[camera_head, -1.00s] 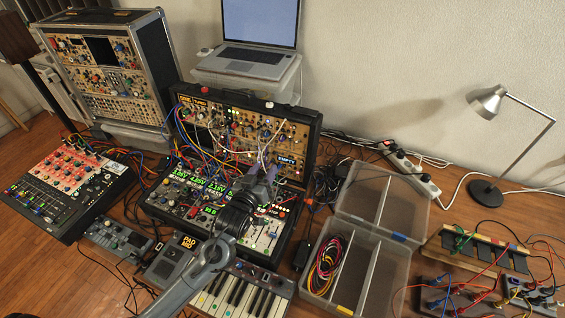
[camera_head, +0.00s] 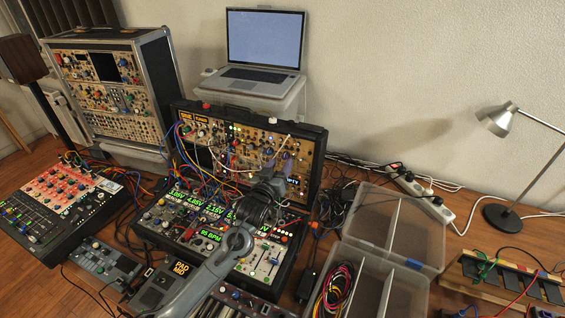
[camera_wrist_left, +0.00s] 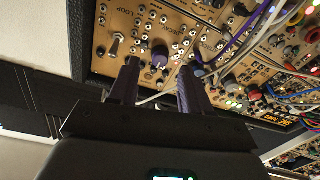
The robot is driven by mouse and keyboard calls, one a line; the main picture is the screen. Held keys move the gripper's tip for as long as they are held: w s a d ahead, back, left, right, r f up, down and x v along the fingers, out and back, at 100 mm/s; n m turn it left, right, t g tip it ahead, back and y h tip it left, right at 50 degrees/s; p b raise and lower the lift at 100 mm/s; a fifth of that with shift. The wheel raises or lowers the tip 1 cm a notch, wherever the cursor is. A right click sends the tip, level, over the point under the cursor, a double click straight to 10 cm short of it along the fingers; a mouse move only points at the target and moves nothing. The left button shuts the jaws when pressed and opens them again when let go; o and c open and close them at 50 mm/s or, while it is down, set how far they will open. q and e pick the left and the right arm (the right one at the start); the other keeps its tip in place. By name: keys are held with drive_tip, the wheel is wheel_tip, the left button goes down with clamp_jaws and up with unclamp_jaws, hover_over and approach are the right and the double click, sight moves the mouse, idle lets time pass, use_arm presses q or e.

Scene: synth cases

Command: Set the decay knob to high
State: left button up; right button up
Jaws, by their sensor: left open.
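My left gripper (camera_head: 287,166) reaches over the open synth case (camera_head: 321,155) to the right part of its upright tan panel. In the left wrist view the gripper (camera_wrist_left: 158,70) is open, with its two dark purple fingers pointing at the panel. In the head view the gripper hides part of the panel there. My right gripper is not in view.
Patch cables (camera_head: 205,165) hang across the case, and a purple cable (camera_wrist_left: 250,30) runs right of the fingers in the wrist view. A laptop (camera_head: 262,50) stands behind. A clear plastic box (camera_head: 415,265) lies open at right. A red mixer (camera_head: 65,205) sits at left.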

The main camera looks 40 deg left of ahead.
sight(285, 156)
use_arm(q)
drive_tip(key=shift+x, duration=1.45)
drive_tip(key=shift+c, duration=0.5)
clamp_jaws()
